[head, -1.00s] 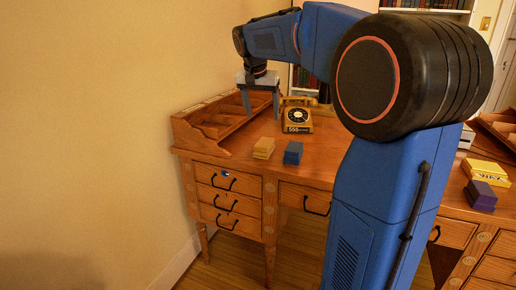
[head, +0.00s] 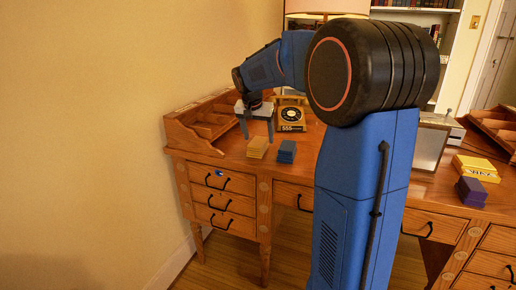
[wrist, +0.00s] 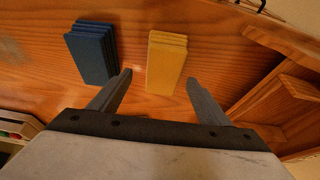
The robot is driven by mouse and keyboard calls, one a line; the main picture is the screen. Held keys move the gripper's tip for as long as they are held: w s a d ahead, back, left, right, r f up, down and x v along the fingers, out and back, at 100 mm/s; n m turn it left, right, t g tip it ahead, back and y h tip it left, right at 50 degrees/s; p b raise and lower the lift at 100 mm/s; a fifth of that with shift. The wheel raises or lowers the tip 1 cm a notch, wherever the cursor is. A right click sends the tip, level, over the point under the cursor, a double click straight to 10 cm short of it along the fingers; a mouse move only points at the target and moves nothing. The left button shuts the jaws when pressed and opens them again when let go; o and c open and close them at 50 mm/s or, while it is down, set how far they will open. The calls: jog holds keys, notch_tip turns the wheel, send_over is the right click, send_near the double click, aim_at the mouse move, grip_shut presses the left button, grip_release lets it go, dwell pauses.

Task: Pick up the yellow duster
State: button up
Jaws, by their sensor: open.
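The yellow duster (head: 258,147) is a small ridged block lying on the wooden desk, left of a similar blue block (head: 287,151). My gripper (head: 258,137) is open and empty, pointing down just behind and above the yellow duster in the head view. In the wrist view the yellow duster (wrist: 166,62) lies ahead of and between the lines of my two fingertips (wrist: 158,80), and the blue block (wrist: 92,53) lies left of the left finger. I cannot tell the exact height of the fingertips above the desk.
A wooden pigeonhole organizer (head: 203,124) stands at the desk's left edge. A yellow box (head: 476,168) and a purple block (head: 471,191) sit at the right. The desk front between the blocks and edge is clear.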

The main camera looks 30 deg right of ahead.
aim_at(258, 141)
jog(key=shift+a+x, duration=0.15)
jog(key=shift+x, duration=0.9)
jog(key=shift+a+x, duration=0.15)
jog(key=shift+x, duration=0.95)
jog(key=shift+f, duration=0.3)
jog(key=shift+c, duration=0.3)
jog(key=c, duration=1.1)
jog(key=shift+r, duration=0.15)
notch_tip(258, 141, up, 10)
jog(key=shift+r, duration=0.15)
